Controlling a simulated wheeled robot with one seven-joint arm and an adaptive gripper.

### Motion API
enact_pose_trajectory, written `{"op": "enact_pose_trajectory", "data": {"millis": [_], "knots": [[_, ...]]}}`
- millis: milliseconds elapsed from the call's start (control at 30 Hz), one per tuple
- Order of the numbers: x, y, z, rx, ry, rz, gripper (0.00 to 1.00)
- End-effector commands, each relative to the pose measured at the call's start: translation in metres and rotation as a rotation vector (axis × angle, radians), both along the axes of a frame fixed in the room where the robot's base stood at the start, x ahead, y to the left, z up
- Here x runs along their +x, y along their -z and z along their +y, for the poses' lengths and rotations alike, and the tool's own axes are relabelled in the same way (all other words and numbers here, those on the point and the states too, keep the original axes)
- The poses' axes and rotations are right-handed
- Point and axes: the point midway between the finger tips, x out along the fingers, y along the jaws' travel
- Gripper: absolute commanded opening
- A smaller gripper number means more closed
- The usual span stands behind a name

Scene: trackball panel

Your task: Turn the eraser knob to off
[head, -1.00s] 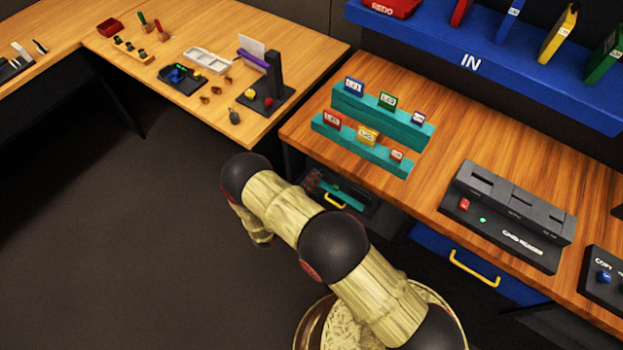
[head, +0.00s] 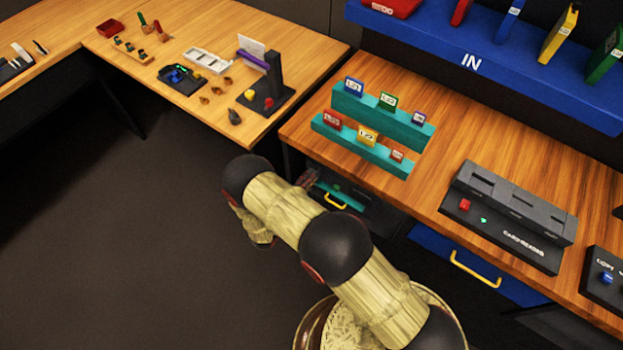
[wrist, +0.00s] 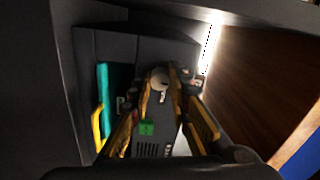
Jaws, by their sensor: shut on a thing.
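The eraser (head: 375,217) is a dark box under the table edge in the head view, with a teal part (head: 324,187) and a yellow handle (head: 335,201). In the wrist view the eraser (wrist: 150,48) fills the middle, with its teal part (wrist: 103,84) and yellow handle (wrist: 98,128) at left. A pale grey round knob (wrist: 159,77) sits on its face, above a lit green patch (wrist: 146,128). My gripper (wrist: 161,84) has its yellow and black fingers on both sides of the knob, shut on it. The fingers partly hide the knob and its markings.
The table (head: 440,130) hangs over the eraser, leaving a tight space. A wooden panel (wrist: 262,80) stands at right in the wrist view. A blue drawer (head: 440,256) with a yellow handle is beside the eraser in the head view. The floor at left is clear.

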Motion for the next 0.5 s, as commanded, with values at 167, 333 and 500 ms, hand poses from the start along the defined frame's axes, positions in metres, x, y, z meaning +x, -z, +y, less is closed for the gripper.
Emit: {"op": "enact_pose_trajectory", "data": {"millis": [167,333,500], "knots": [[0.0008,0.0005,0.0015,-0.042,-0.004,0.035,0.00],[0.0007,0.0005,0.0016,-0.062,-0.004,0.051,0.00],[0.0008,0.0006,0.0017,-0.067,-0.004,0.054,0.00]]}}
